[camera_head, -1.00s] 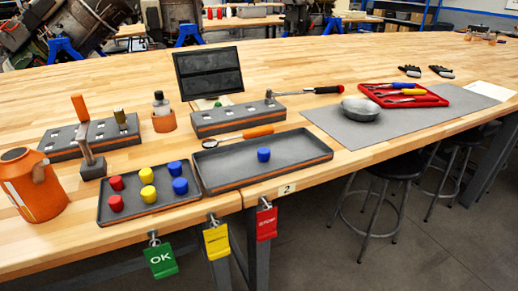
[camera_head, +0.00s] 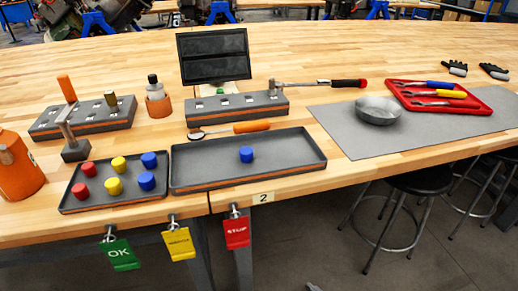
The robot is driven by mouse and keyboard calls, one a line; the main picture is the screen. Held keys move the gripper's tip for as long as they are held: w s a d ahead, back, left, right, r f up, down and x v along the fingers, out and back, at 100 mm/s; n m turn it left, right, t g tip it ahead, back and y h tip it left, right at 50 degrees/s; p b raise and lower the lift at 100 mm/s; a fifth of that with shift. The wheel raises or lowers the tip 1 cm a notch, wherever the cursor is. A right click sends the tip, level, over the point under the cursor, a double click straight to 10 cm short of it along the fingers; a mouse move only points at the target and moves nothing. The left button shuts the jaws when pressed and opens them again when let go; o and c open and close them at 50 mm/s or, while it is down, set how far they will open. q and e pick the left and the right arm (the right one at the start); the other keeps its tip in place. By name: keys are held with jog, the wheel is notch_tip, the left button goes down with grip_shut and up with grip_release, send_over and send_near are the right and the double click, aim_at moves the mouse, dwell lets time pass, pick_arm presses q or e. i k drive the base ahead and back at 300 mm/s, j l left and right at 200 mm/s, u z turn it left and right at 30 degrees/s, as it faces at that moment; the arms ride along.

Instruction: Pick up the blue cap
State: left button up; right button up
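One blue cap (camera_head: 246,154) stands alone in the larger dark tray (camera_head: 290,164) at the middle of the bench's front. Two more blue caps, an upper one (camera_head: 149,160) and a lower one (camera_head: 146,181), stand in the smaller dark tray (camera_head: 72,207) to its left. Two red caps (camera_head: 84,180) and two yellow caps (camera_head: 114,186) share that smaller tray. Neither of my grippers is in view.
Behind the trays are slotted blocks (camera_head: 220,112), a dark screen (camera_head: 213,56) and a hammer (camera_head: 330,84). A grey mat (camera_head: 350,135) holds a metal bowl (camera_head: 378,110) and a red tool tray (camera_head: 470,102). Tags hang at the front edge; stools (camera_head: 425,178) stand at right.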

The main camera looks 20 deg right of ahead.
aim_at(246, 153)
jog(key=i+l, duration=0.1)
jog(key=l, duration=1.35)
jog(key=i+u, duration=0.05)
